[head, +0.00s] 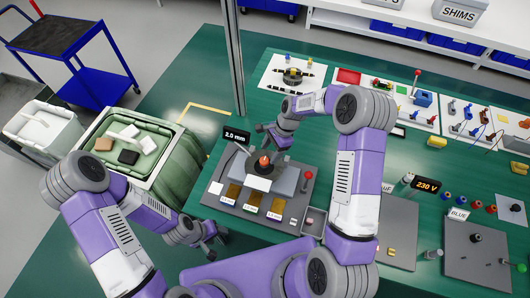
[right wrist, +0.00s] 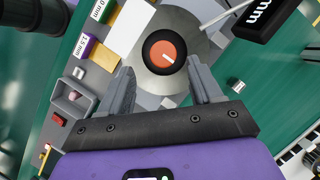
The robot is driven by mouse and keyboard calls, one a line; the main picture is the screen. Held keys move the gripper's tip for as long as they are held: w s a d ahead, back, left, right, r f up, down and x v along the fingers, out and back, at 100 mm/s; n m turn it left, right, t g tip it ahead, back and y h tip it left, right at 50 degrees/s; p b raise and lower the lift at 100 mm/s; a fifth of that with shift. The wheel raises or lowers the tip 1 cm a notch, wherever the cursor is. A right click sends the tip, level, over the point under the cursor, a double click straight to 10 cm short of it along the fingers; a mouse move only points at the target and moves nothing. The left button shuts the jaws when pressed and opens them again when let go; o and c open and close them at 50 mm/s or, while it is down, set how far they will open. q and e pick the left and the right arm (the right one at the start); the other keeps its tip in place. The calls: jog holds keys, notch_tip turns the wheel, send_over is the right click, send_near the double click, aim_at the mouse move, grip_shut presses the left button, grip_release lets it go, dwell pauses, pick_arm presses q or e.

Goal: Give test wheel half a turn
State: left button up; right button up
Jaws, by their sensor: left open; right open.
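The test wheel appears to be the orange knob (head: 264,160) with a black rim, on a grey block fixture at the table's middle. In the right wrist view the orange face (right wrist: 163,57) has a short white mark pointing to the lower right, and a wide grey disc (right wrist: 190,72) lies under it. My right gripper (head: 271,140) is open just behind the knob; in its wrist view, its fingers (right wrist: 162,82) are spread below the knob, apart from it and empty. My left gripper (head: 217,238) is open and empty by the table's left edge, away from the knob.
A black display (head: 236,135) reading 2.5 mm stands close behind the knob. Coloured, labelled shim slots (head: 253,199) lie in front, and a small grey tray (head: 314,221) is at right. A green bin (head: 165,165) stands left of the table. Other stations fill the right side.

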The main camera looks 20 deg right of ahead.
aim_at(265, 160)
jog(key=x, duration=0.4)
jog(key=shift+w+a+f, duration=0.15)
jog(key=shift+f, duration=0.25)
jog(key=shift+c, duration=0.3)
jog(key=c, duration=1)
